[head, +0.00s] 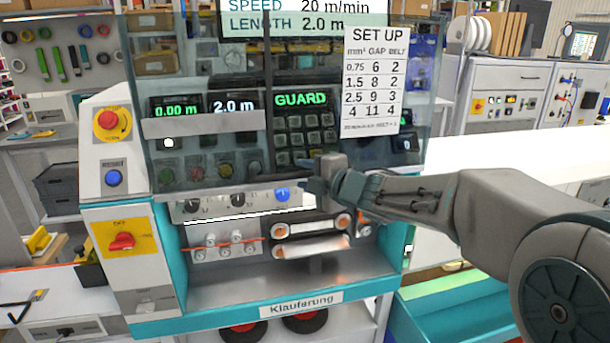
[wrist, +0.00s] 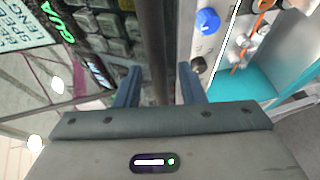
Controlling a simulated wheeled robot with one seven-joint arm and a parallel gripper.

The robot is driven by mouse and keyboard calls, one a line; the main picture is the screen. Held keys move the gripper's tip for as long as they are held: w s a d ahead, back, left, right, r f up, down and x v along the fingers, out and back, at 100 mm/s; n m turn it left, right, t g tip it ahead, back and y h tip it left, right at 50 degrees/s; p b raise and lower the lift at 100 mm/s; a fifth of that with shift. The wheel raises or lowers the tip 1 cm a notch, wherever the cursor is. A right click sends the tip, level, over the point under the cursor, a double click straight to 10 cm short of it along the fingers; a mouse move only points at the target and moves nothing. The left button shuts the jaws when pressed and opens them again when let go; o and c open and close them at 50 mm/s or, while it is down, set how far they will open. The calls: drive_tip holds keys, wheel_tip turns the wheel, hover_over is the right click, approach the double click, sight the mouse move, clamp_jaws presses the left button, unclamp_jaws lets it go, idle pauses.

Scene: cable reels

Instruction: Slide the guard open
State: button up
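The guard (head: 235,75) is a see-through tinted panel across the upper front of the cable machine. The rollers and belts (head: 312,235) below it are uncovered. Its dark lower edge seems to be the dark bar (wrist: 158,50) in the wrist view. My gripper (head: 325,180) is at the right part of this lower edge in the head view. In the wrist view my gripper (wrist: 158,82) is open, with one finger on each side of the bar and gaps showing. Whether the bar is deep between the fingers is hard to tell.
A green GUARD display (head: 300,99) and a keypad show behind the panel. A blue knob (head: 282,194) is just below the edge, close to my gripper. A set-up sheet (head: 372,80) hangs at the upper right. A red emergency button (head: 111,122) is at left.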

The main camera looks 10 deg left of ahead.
drive_tip(key=b+v, duration=0.1)
drive_tip(key=v, duration=1.1)
drive_tip(key=shift+s+d, duration=0.25)
drive_tip(key=shift+d, duration=0.05)
drive_tip(key=s+d+f+m+t+h, duration=0.1)
drive_tip(key=d+f+m+h, duration=0.2)
drive_tip(key=d+m+h, duration=0.5)
drive_tip(key=s+d+f+m+t+h, duration=0.1)
drive_tip(key=s+d+f+m+h, duration=0.3)
drive_tip(key=d+m, duration=0.65)
drive_tip(key=s+d+f+m+g, duration=0.2)
drive_tip(key=s+f+m+g, duration=0.6)
drive_tip(key=s, duration=0.8)
wheel_tip(320, 180, down, 4)
drive_tip(key=shift+s+r+m+g, duration=0.15)
drive_tip(key=shift+s+m+g, duration=0.05)
drive_tip(key=shift+m+g, duration=0.15)
